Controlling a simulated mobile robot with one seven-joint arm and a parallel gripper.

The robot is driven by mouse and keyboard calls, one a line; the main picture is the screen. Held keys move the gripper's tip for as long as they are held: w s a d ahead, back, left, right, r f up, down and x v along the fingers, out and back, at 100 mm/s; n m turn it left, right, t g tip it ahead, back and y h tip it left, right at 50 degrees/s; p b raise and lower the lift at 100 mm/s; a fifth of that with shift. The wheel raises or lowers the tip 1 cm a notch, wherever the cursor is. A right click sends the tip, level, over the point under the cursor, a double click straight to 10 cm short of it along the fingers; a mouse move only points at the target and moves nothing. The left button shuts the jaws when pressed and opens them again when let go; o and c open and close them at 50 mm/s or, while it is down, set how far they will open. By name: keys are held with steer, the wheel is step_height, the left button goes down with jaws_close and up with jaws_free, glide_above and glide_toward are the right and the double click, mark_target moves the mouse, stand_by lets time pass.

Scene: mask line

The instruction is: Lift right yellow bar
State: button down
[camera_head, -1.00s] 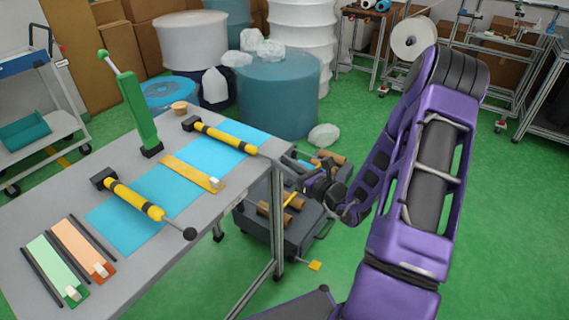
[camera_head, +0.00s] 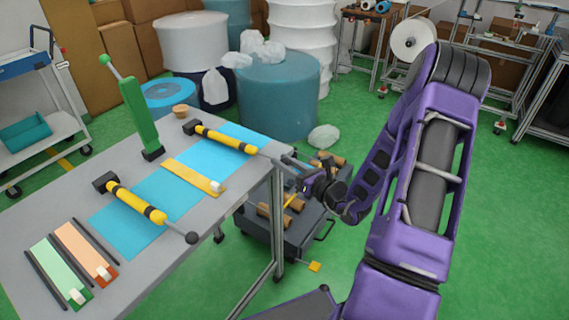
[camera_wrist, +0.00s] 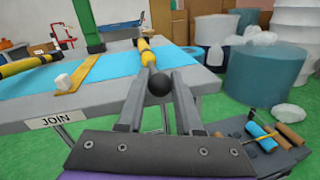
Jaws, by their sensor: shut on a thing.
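The right yellow bar (camera_head: 228,140) lies across the grey table, with black parts and a thin rod reaching the table's right edge. In the wrist view the bar (camera_wrist: 146,52) points away from me and ends in a black ball (camera_wrist: 160,84). My gripper (camera_head: 287,162) is at the rod's end by the table edge. In the wrist view its fingers (camera_wrist: 158,88) are on both sides of the ball end, shut on it. A second yellow bar (camera_head: 136,202) lies at the left of the table, apart from my gripper.
The table (camera_head: 165,279) holds a blue sheet (camera_head: 122,231), a yellow strip (camera_head: 190,178) and a green upright lever (camera_head: 139,118). A dark cart (camera_head: 277,235) with brown rolls stands below my gripper. Teal and white drums stand behind. Green floor is open at right.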

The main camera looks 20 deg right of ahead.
step_height(320, 180, up, 4)
steer(key=shift+w+a+f+p, duration=0.1)
steer(key=shift+w+f+p, duration=0.05)
steer(key=shift+p, duration=0.75)
steer(key=shift+w, duration=0.1)
steer(key=shift+r, duration=0.2)
steer(key=c, duration=0.6)
jaws_free()
steer(key=shift+f, duration=0.1)
steer(key=shift+s, duration=0.3)
steer(key=v, duration=1.7)
